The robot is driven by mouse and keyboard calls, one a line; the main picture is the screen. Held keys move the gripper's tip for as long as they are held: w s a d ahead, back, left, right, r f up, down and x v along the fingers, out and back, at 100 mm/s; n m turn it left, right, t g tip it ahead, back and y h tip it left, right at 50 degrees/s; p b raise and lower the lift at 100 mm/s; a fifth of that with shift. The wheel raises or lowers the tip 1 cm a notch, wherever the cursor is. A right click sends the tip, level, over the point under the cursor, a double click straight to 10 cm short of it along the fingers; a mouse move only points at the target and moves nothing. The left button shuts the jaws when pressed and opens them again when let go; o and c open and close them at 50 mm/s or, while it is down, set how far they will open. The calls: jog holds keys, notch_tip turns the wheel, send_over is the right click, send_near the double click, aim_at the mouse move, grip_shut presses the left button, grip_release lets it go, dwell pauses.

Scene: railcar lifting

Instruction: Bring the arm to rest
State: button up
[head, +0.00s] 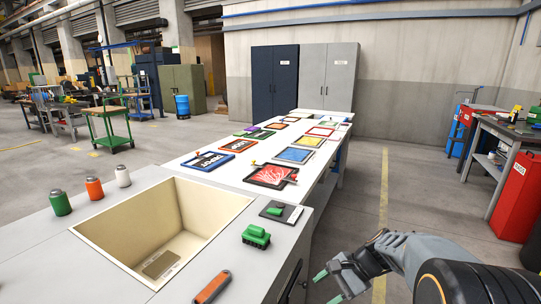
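My gripper (328,288) is at the bottom right, out over the floor beside the white counter. Its two green-tipped fingers stand apart with nothing visible between them. My grey arm (405,250) reaches in from the lower right, bent and clear of the counter's right edge.
The near counter (60,255) has a sunken beige bin (120,225), a green block-like object (256,237), an orange-handled tool (212,287) and three capped jars (94,189). Framed panels (293,155) cover the long table behind. A red cabinet (517,196) and workbench stand right; floor between is clear.

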jog(key=s+r+n+t+h+p, duration=0.1)
jog(key=s+r+n+h+p, duration=0.3)
jog(key=r, duration=0.5)
jog(key=s+d+r+n+t+h+p, duration=0.1)
jog(key=s+r+n+t+h+p, duration=0.1)
jog(key=s+r+n+h+p, duration=0.2)
jog(key=s+r+n+p, duration=0.3)
jog(key=r+p, duration=0.1)
jog(key=r, duration=0.2)
jog(key=shift+s+d+t+h, duration=0.3)
jog(key=shift+s, duration=0.05)
